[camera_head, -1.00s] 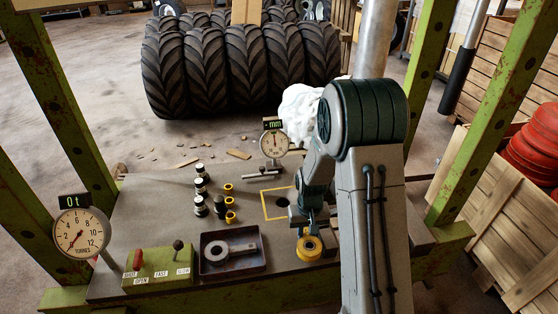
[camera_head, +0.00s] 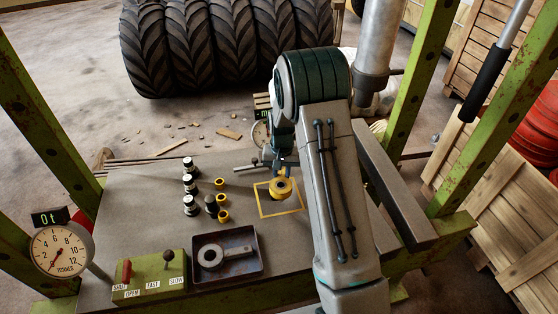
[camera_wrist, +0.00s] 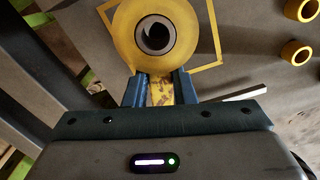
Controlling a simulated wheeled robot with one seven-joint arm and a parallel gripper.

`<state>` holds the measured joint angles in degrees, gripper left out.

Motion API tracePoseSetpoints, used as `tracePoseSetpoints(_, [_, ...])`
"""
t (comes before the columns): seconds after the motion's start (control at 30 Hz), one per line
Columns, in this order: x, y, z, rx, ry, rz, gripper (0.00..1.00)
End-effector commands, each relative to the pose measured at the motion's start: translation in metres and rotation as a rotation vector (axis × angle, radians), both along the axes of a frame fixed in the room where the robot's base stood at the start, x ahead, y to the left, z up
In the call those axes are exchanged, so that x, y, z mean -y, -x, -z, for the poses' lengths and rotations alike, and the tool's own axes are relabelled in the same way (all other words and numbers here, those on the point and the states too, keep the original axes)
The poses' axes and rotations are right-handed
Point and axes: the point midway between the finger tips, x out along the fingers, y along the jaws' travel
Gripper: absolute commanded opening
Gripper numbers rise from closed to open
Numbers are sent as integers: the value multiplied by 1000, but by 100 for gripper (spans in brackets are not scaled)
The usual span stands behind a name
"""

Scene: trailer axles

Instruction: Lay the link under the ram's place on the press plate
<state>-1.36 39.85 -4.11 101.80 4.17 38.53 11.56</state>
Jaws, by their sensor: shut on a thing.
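The yellow link (camera_head: 281,189) is in my gripper (camera_head: 284,172), over the yellow square outline (camera_head: 265,215) on the grey press plate (camera_head: 140,222). In the wrist view my gripper (camera_wrist: 159,88) is shut on the link's worn yellow shank. The link's round eye (camera_wrist: 192,40) points away from the jaws and overlaps the outline's left part there. A grey ring with a dark middle shows inside the eye. The link covers the plate's dark hole in the head view. I cannot tell whether the link touches the plate. The ram (camera_head: 379,60) shows behind my arm.
A dark tray (camera_head: 252,273) holds a grey ringed part (camera_head: 228,254). Black-and-white pieces (camera_head: 190,186) and yellow rings (camera_head: 222,199) stand left of the outline. A control box (camera_head: 150,277) and tonnes gauge (camera_head: 60,250) are front left. Green posts (camera_head: 432,70) flank the plate.

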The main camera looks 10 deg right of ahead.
Motion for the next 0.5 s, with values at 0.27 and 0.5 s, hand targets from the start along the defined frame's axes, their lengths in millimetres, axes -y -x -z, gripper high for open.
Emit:
tracePoseSetpoints(0.27, [2,-30,-13,2,0,97,0])
tracePoseSetpoints(0.5, [1,-31,-5,1,-1,103,0])
